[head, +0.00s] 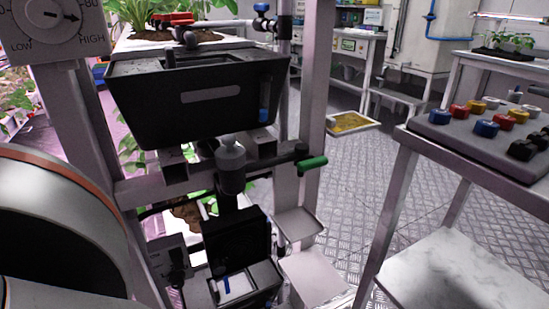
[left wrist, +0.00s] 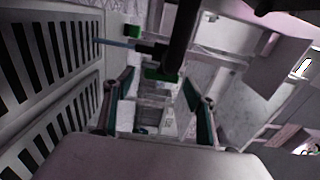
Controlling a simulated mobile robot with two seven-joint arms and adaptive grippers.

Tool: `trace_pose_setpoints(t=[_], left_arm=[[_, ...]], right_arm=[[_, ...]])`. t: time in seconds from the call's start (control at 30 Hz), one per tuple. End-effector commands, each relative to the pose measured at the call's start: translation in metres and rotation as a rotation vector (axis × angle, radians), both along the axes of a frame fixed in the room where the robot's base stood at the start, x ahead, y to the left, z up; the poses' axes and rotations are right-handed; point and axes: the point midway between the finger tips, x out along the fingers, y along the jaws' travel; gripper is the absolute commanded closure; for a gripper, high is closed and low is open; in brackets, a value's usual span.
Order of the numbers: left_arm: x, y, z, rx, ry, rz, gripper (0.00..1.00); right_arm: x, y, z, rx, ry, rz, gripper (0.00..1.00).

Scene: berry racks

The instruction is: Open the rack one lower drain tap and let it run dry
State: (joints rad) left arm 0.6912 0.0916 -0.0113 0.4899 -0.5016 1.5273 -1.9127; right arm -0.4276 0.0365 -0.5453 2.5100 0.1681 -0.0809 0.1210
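A green tap handle (head: 313,163) sticks out to the right from a dark pipe on the rack, below the black tank (head: 150,110). In the left wrist view a green piece (left wrist: 162,75) sits at the lower end of a black bar and looks like this handle. My left gripper (left wrist: 158,98) is open, with its two teal-padded fingers apart. The green piece shows beyond and between the fingertips; I cannot tell whether they touch it. My left gripper does not show in the head view. My right gripper is in neither view. No running water can be made out.
A red handle (head: 172,19) and a blue-ended fitting (head: 262,8) are above the tank. An open black box (head: 238,232) is below the tap, beside a grey tray (head: 299,224). A button panel (head: 475,148) stands on a table at right.

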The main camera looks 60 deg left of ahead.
Motion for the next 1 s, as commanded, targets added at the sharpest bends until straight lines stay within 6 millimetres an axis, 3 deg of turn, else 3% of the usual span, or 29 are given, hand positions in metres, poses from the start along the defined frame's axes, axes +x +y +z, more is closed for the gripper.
trace_pose_setpoints(t=[0.23,0.37,0.8,1.0], left_arm=[[0.000,0.002,0.001,0.001,-0.003,0.002,0.44],[-0.011,0.003,0.000,0.001,-0.001,0.002,0.44],[-0.094,0.009,-0.001,0.000,0.001,0.002,0.44],[-0.114,0.010,-0.001,0.000,-0.001,0.001,0.44]], right_arm=[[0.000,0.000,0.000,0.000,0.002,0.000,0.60],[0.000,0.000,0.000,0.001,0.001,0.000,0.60],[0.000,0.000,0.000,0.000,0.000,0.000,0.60],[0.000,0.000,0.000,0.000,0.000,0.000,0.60]])
